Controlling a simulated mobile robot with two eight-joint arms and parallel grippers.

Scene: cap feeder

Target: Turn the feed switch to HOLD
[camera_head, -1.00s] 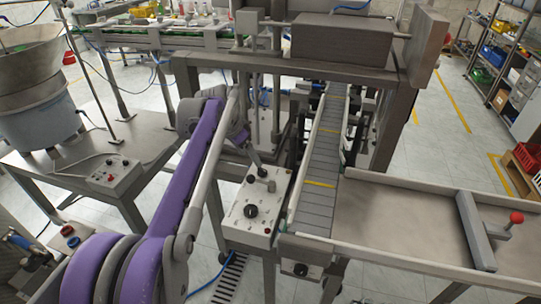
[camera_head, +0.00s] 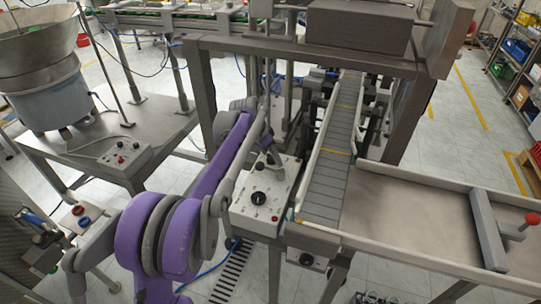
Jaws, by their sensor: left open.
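A pale control box (camera_head: 243,216) stands left of the conveyor, with a black rotary knob (camera_head: 258,198) on its sloped top. Small buttons sit along its lower edge. Which way the knob points and any lettering are too small to read. My left arm reaches in from the lower left. My left gripper (camera_head: 273,160) is small in the picture, at the far edge of the box, beyond the knob and apart from it. It is open, and no held object shows. Its fingers are partly hidden by the wrist. My right gripper is not in view.
Another small box with buttons (camera_head: 124,157) sits on the left table by the bowl feeder (camera_head: 38,50). A lower box with a black knob (camera_head: 306,260) hangs under the conveyor (camera_head: 330,165). A steel frame (camera_head: 200,95) spans behind; a shallow tray (camera_head: 410,205) lies right.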

